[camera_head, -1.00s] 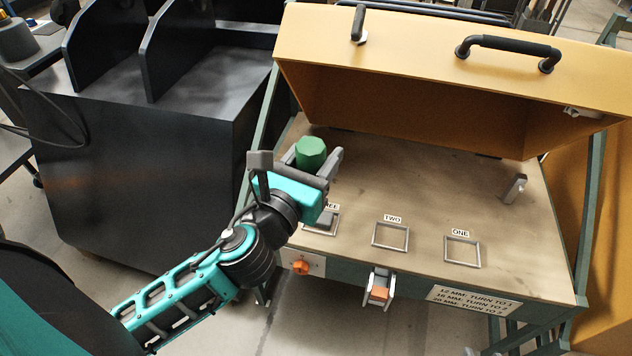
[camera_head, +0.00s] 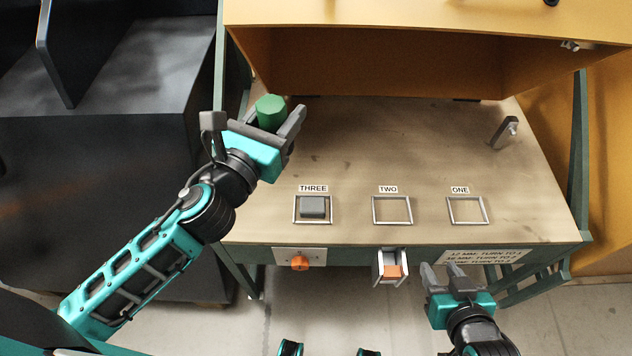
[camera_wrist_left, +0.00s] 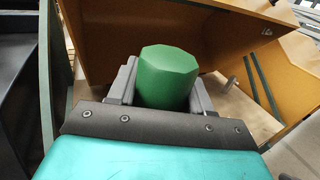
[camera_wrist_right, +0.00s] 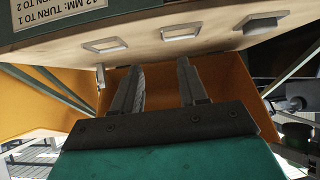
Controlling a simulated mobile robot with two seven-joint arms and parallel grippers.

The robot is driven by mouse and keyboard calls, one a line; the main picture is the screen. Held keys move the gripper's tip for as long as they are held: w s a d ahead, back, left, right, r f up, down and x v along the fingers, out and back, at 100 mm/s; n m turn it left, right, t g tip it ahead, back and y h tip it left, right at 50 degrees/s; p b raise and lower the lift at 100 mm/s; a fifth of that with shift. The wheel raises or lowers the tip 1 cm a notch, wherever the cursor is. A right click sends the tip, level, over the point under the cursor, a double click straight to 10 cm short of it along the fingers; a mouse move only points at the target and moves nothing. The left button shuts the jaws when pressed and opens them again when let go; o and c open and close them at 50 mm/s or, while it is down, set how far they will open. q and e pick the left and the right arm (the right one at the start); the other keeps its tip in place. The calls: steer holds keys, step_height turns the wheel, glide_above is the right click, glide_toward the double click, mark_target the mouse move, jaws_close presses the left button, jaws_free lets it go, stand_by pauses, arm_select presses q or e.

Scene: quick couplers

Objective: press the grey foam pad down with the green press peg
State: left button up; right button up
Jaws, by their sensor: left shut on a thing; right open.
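The green press peg (camera_head: 271,112) is held between the fingers of my left gripper (camera_head: 280,122), above the back left of the bench. The peg also shows in the left wrist view (camera_wrist_left: 167,78), its faceted end toward the camera. The grey foam pad (camera_head: 313,206) sits inside the square frame labelled THREE, to the right of and nearer than the left gripper. My right gripper (camera_head: 452,278) is open and empty in front of the bench's front edge, below frame ONE. Its two parted fingers show in the right wrist view (camera_wrist_right: 162,85).
Frames TWO (camera_head: 392,224) and ONE (camera_head: 467,222) look empty. An orange knob (camera_head: 300,263) and an orange-fronted bracket (camera_head: 392,268) are on the bench front. A grey lever (camera_head: 504,132) stands at the right. A yellow hood (camera_head: 420,70) overhangs the back.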

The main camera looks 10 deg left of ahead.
arm_select(q)
steer(key=w+d+f+m+g+h+b, duration=0.1)
steer(key=d+f+m+g+h+b, duration=0.1)
steer(key=f, duration=0.4)
steer(key=w+d+f+m+g+h+b, duration=0.1)
steer(key=d+f+m+g+h+b, duration=0.1)
steer(key=f+h+b, duration=0.2)
steer(key=d+f+m+g+h+b, duration=0.1)
steer(key=d+f+m+h+b, duration=0.1)
steer(key=f+b, duration=0.5)
steer(key=shift+w+d+f+m+g+h, duration=0.1)
steer(key=shift+w+f+m+g+h, duration=0.2)
steer(key=shift+f, duration=0.35)
steer(key=shift+w+f+m+g+h, duration=0.1)
steer(key=shift+f+m+h, duration=0.2)
steer(key=shift+f+h, duration=0.3)
steer(key=shift+f, duration=0.35)
arm_select(e)
steer(key=w+a+f, duration=0.1)
steer(key=a+f, duration=0.1)
steer(key=f, duration=0.3)
steer(key=w+a+f+y, duration=0.1)
steer(key=f, duration=0.4)
steer(key=shift+w+a+f, duration=0.2)
steer(key=shift+w+a, duration=0.05)
steer(key=shift+a, duration=0.1)
